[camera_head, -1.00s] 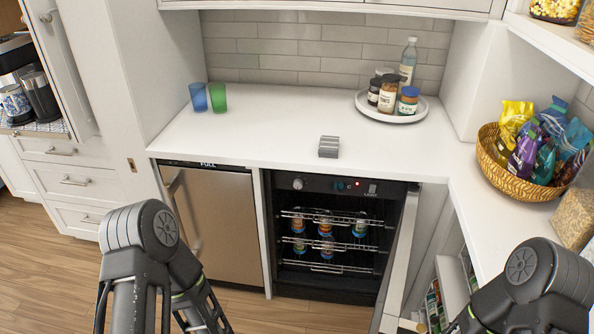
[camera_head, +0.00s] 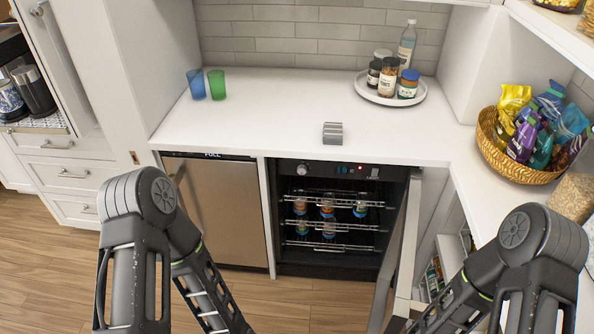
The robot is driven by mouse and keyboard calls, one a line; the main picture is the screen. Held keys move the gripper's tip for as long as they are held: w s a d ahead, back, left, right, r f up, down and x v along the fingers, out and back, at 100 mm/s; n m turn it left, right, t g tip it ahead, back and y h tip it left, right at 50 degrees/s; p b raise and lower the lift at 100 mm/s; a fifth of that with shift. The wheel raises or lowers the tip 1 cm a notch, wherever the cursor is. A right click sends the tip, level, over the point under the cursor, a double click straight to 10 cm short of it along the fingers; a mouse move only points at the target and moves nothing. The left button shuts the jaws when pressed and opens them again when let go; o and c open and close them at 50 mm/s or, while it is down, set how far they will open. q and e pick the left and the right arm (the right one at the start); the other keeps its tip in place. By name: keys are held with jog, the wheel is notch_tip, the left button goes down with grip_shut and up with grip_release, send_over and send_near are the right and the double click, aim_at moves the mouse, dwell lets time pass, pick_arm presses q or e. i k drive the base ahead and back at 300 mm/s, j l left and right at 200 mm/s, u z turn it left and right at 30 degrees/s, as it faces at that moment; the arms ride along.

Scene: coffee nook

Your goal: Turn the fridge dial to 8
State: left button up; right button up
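The small fridge (camera_head: 277,258) stands under the counter with its door (camera_head: 399,262) swung open to the right. A control panel runs along its top, with a round silver dial (camera_head: 302,169) at the left, a small red light near the middle and a light switch at the right. The numbers around the dial are too small to read. Wire shelves inside hold several cans (camera_head: 328,208). My two arms come in from the lower left and lower right. Both grippers are out of the picture below, and nothing of mine touches the dial.
A closed steel-fronted appliance (camera_head: 222,212) stands left of the fridge. The white counter (camera_head: 260,120) holds a grey object (camera_head: 332,133), two cups (camera_head: 216,84), a round tray (camera_head: 364,92) with jars and a bottle, and a basket (camera_head: 486,134) of snack bags. The open door narrows the right side.

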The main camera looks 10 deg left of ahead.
aim_at(302, 170)
jog(key=i+j+z, duration=0.1)
jog(key=j, duration=0.25)
jog(key=i+j+z, duration=0.1)
jog(key=i+j, duration=0.15)
jog(key=i+j+z, duration=0.1)
jog(key=j, duration=0.35)
jog(key=i+j+z, duration=0.1)
jog(key=i+j, duration=0.15)
jog(key=i+j+z, duration=0.15)
jog(key=j, duration=0.3)
